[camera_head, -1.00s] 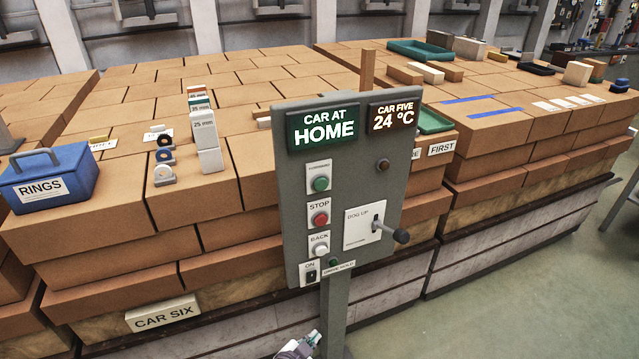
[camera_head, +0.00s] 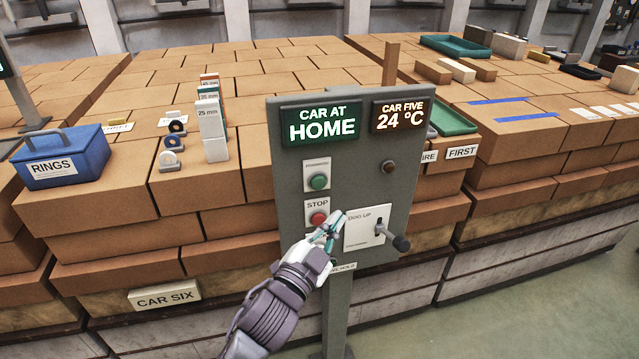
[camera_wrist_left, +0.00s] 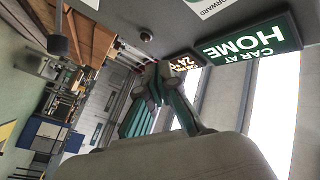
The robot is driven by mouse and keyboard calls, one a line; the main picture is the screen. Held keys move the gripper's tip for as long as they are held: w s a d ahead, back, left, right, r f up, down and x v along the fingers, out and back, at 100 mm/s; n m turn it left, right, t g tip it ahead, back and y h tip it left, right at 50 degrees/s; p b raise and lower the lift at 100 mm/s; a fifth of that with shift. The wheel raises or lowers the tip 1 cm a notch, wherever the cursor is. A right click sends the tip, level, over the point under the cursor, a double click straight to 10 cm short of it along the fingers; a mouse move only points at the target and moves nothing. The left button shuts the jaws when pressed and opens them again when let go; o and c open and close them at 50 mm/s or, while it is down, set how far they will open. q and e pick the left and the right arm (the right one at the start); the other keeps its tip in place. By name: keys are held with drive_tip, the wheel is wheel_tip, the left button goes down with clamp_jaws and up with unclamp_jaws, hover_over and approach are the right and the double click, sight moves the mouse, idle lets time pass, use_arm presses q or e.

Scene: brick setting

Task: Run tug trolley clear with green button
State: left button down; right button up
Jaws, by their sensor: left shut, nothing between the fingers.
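The grey control panel (camera_head: 290,210) stands on a post in front of brick stacks. Its green button (camera_head: 318,181) sits under a label reading FORWARD. The red STOP button (camera_head: 319,218) is below it. The lit displays read CAR AT HOME (camera_head: 321,125) and CAR FIVE 24 °C (camera_head: 398,117). A lever (camera_head: 392,237) on the DOG UP plate (camera_head: 362,222) points to the right. My left gripper (camera_head: 338,222) is shut and empty, in front of the panel, right of STOP and below the green button. It hides the BACK button. The wrist view shows its fingers (camera_wrist_left: 158,85) together. My right gripper is not in view.
Green trays (camera_head: 455,45) lie at the right. A CAR SIX sign (camera_head: 164,296) is on the lower front. Floor at lower right is clear.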

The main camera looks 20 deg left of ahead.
sight(318, 183)
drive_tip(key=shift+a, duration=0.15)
use_arm(q)
drive_tip(key=w+a, duration=0.5)
drive_tip(key=w, duration=0.2)
drive_tip(key=shift+w, duration=0.15)
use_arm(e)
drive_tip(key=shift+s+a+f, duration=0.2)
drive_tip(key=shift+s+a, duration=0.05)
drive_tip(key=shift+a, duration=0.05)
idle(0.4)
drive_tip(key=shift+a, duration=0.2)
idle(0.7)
use_arm(q)
drive_tip(key=shift+w, duration=0.1)
drive_tip(key=shift+w+a, duration=0.2)
drive_tip(key=shift+w, duration=0.05)
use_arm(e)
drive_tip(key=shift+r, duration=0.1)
